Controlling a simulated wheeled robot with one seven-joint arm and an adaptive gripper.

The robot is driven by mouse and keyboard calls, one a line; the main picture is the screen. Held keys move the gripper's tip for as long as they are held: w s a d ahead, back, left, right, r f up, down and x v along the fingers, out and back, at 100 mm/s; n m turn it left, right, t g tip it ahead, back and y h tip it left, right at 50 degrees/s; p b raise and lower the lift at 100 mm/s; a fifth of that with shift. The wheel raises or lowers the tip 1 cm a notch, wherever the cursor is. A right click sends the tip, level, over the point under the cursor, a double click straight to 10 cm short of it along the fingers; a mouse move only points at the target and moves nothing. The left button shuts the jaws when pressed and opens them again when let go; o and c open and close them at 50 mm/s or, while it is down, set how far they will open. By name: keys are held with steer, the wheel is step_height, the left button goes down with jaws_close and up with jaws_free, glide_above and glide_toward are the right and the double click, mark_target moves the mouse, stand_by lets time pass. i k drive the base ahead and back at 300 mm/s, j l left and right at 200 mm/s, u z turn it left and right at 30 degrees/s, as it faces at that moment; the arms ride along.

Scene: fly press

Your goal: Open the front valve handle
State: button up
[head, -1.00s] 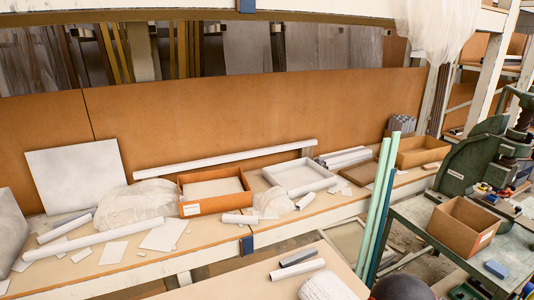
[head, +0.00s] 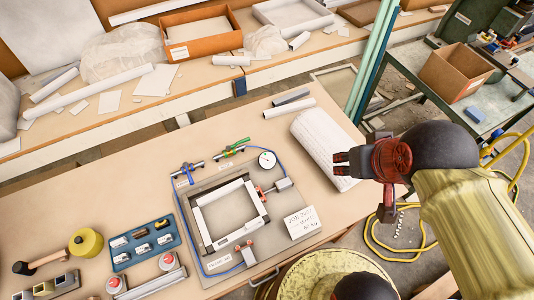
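A grey fixture plate (head: 185,205) with a square white-edged frame (head: 205,238) lies on the near workbench. At its far edge are two small valves, one with a blue handle (head: 186,170) and one with a green handle (head: 236,145). I cannot tell which is the front valve, or whether either is open. A round gauge (head: 267,160) on a blue hose is right of them. My gripper (head: 337,164) is to the right of the valves, pointing left, apart from both. Its two dark fingers are apart with nothing between them.
A white roll (head: 322,150) lies by my gripper. A blue tray (head: 146,243), a mallet (head: 48,261) and a yellow tape roll (head: 86,243) are at the left. A card (head: 300,222) lies on the plate's right. The bench left of the valves is clear.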

mark_target(185, 165)
steer(key=u, duration=1.45)
